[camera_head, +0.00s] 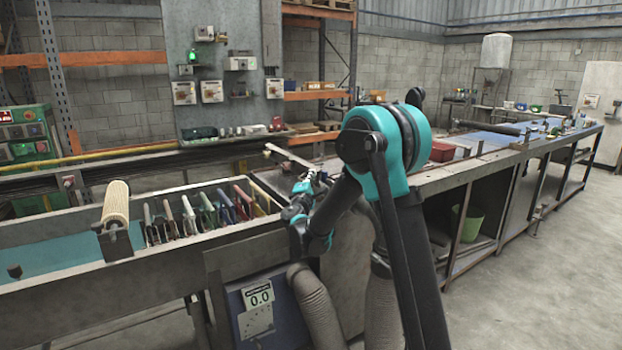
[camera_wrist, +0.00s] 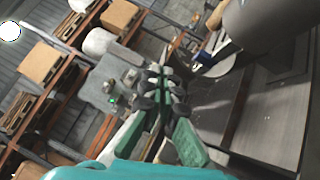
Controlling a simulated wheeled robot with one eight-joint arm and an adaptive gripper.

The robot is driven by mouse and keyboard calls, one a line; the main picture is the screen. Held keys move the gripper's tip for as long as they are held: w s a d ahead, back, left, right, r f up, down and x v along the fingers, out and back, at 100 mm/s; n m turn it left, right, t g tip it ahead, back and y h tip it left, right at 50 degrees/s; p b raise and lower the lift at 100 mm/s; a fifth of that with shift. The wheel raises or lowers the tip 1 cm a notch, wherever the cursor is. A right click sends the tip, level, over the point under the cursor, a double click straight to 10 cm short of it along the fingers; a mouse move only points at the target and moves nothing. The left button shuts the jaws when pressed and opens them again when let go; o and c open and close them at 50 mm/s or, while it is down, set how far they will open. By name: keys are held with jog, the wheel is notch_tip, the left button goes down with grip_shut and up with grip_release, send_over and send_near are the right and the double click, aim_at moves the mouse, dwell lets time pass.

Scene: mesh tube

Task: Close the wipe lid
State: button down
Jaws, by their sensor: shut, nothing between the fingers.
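I cannot make out a wipe container or its lid for certain in either view. My gripper (camera_head: 312,182) is over the metal workbench, just right of the trough, and my arm hides part of the bench behind it. In the wrist view the dark fingers of my gripper (camera_wrist: 158,82) are together with nothing between them. A large grey rounded object (camera_wrist: 272,22) is close at the upper right of the wrist view; I cannot tell what it is. No contact between it and my gripper shows.
A trough with several coloured upright pieces (camera_head: 208,212) and a beige roller (camera_head: 116,204) lies left of my gripper. The long bench (camera_head: 468,174) runs right, with a red box (camera_head: 442,151) on it. A green bin (camera_head: 467,224) stands beneath. The floor at right is clear.

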jog(key=shift+d+r, duration=0.1)
jog(key=w+d+r+m+g+y, duration=0.1)
jog(key=w+d+m+g, duration=0.1)
jog(key=d+g, duration=0.1)
jog(key=w+d+r+m+g+y, duration=0.1)
jog(key=w+d+m+g, duration=0.1)
jog(key=d+m, duration=0.1)
jog(key=w+d+r+m+g+y, duration=0.1)
jog(key=w+d+m+g+y, duration=0.1)
jog(key=w+d+m+g, duration=0.1)
jog(key=shift+w+d+r+g, duration=0.1)
jog(key=shift+d+r+g, duration=0.05)
jog(key=shift+d, duration=0.25)
jog(key=shift+d+r+g, duration=0.1)
jog(key=shift+d+g, duration=0.05)
jog(key=shift+d, duration=0.25)
jog(key=shift+m+g+y, duration=0.6)
jog(key=shift+m, duration=0.1)
jog(key=shift+w+d+f, duration=0.6)
jog(key=shift+d+f, duration=0.1)
jog(key=shift+d, duration=0.15)
jog(key=shift+w+d+f, duration=0.55)
jog(key=shift+d+f, duration=0.1)
jog(key=shift+d, duration=0.15)
jog(key=shift+r, duration=0.1)
